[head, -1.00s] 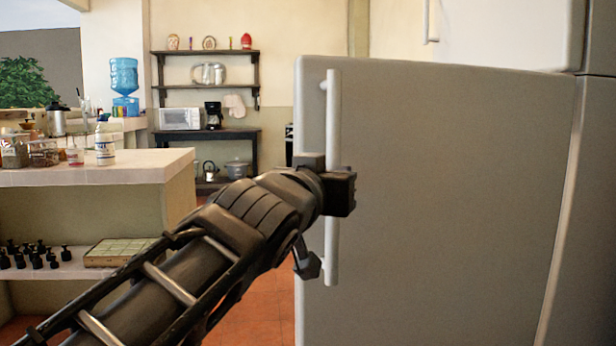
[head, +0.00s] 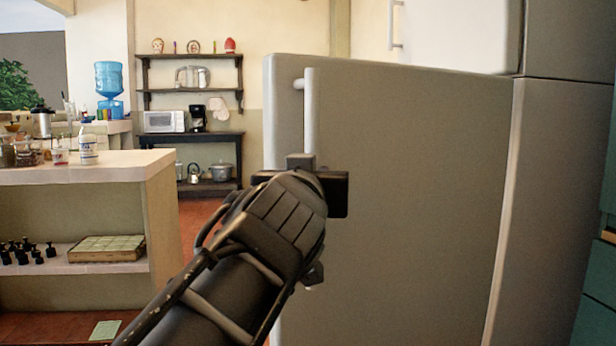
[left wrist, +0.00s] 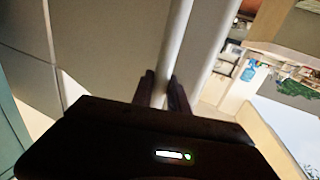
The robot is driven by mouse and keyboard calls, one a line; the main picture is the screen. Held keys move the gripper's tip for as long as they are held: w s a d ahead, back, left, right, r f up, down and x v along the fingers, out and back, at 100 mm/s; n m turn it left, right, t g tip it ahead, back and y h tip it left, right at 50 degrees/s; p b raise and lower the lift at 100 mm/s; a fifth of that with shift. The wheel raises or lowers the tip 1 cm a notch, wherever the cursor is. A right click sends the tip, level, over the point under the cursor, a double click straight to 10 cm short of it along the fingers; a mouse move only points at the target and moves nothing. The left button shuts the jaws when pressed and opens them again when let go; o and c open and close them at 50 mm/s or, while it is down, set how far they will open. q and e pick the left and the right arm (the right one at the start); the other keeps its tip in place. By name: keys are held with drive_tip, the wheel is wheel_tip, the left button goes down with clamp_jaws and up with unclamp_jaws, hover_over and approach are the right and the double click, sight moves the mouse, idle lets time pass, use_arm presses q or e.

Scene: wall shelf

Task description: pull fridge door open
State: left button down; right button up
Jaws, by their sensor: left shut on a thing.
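The fridge door (head: 400,190) is a large pale grey panel standing in the middle of the head view, swung out from the fridge body (head: 553,200). Its white vertical handle (head: 310,110) runs along the door's left edge. My left gripper (head: 318,185) is shut on the handle, around its middle; my arm hides the handle's lower part. In the left wrist view the handle (left wrist: 178,40) passes between the two fingers of my left gripper (left wrist: 163,88). My right gripper is in neither view.
A white upper door with its own handle (head: 394,25) is above. A counter (head: 90,165) stands at the left, with floor (head: 198,222) between it and the fridge door. Dark wall shelves (head: 190,92) hang at the back. Teal cabinets (head: 598,290) are at the right.

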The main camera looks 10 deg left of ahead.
use_arm(q)
drive_tip(key=c, duration=1.6)
unclamp_jaws()
drive_tip(key=shift+d+r, duration=0.2)
drive_tip(key=shift+d, duration=0.25)
drive_tip(key=o, duration=0.3)
drive_tip(key=shift+a+f, duration=0.1)
drive_tip(key=shift+a, duration=0.1)
drive_tip(key=s+b, duration=0.3)
drive_tip(key=s, duration=0.4)
drive_tip(key=shift+s+d, duration=0.35)
